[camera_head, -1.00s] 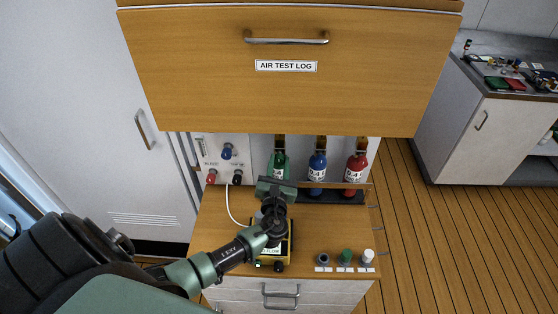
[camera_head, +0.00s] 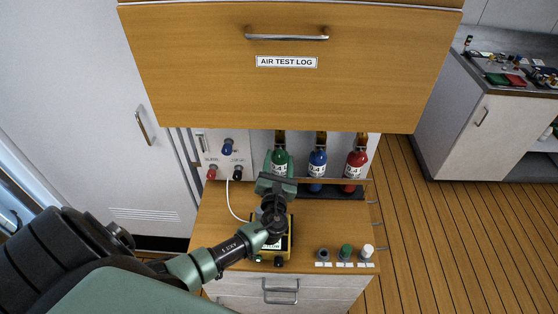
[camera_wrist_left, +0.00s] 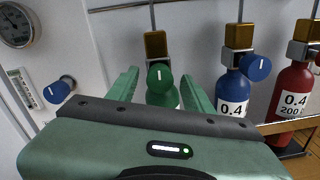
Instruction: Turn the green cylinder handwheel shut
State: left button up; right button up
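The green cylinder (camera_head: 280,163) stands upright at the left of a row of three at the back of the bench. Its round green handwheel (camera_wrist_left: 160,77), with a white mark, faces the left wrist camera below a brass block. My left gripper (camera_wrist_left: 160,80) is open. Its two green fingers show on either side of the handwheel, with visible gaps on both sides. How deep the fingers reach around it I cannot tell. In the head view my left gripper (camera_head: 276,182) is just in front of the green cylinder and hides its lower part. My right gripper is not in view.
The blue cylinder (camera_head: 318,166) and red cylinder (camera_head: 355,166) stand to the right. The blue handwheel (camera_wrist_left: 258,67) is near the right finger. A blue knob (camera_wrist_left: 60,91) is on the left panel. The AIR TEST LOG drawer (camera_head: 285,95) overhangs above. A yellow device (camera_head: 268,253) lies below my arm.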

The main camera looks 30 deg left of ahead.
pick_arm(q)
jog(key=b+v, duration=0.2)
jog(key=v, duration=0.5)
jog(key=shift+s+d, duration=0.25)
jog(key=shift+s, duration=0.1)
